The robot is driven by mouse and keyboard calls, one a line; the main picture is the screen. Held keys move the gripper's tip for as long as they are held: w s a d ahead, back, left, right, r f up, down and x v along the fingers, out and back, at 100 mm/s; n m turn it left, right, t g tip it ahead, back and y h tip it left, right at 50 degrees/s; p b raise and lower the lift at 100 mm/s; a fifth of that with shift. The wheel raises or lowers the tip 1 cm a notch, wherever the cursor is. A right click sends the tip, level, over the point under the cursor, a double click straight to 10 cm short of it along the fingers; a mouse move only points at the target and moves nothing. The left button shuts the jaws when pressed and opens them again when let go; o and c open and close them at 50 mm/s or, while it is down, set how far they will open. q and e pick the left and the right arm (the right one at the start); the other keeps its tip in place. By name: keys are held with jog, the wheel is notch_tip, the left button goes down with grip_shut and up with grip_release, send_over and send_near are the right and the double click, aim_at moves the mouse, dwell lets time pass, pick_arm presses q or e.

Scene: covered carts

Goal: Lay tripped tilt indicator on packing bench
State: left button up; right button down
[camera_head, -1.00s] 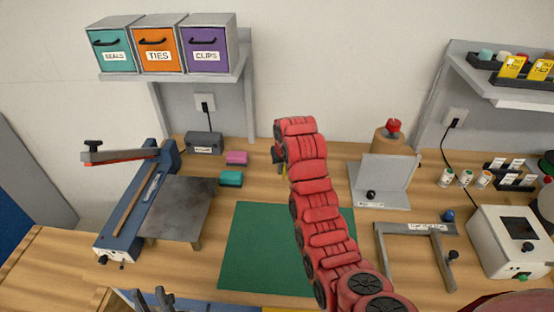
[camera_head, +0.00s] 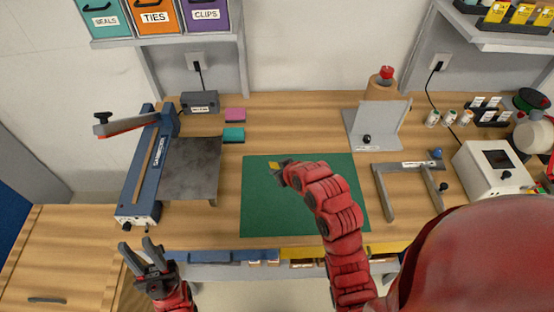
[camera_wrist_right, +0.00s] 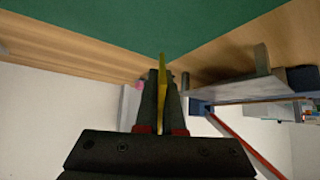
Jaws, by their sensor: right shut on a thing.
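My right gripper (camera_head: 282,166) is over the green mat (camera_head: 290,215) on the wooden packing bench (camera_head: 290,118). It is shut on a thin yellow piece, the tilt indicator (camera_wrist_right: 162,85), which shows edge-on between the fingers in the right wrist view. In the head view only a small yellow patch of it shows at the fingertips. I cannot tell whether it touches the mat, and its tripped marking is not visible. My left gripper (camera_head: 143,258) is open and empty in front of the bench's front edge.
A blue sealer (camera_head: 150,170) with a grey plate (camera_head: 192,170) stands left of the mat. Pink (camera_head: 235,114) and teal (camera_head: 233,134) blocks lie behind it. A grey stand (camera_head: 376,125), a grey frame (camera_head: 385,195) and a white device (camera_head: 490,172) stand to the right.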

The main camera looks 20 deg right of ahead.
jog(key=shift+f, duration=0.75)
jog(key=shift+f+b, duration=1.05)
jog(key=shift+f, duration=1.5)
jog(key=shift+f, duration=0.25)
jog(key=shift+c, duration=2)
grip_release()
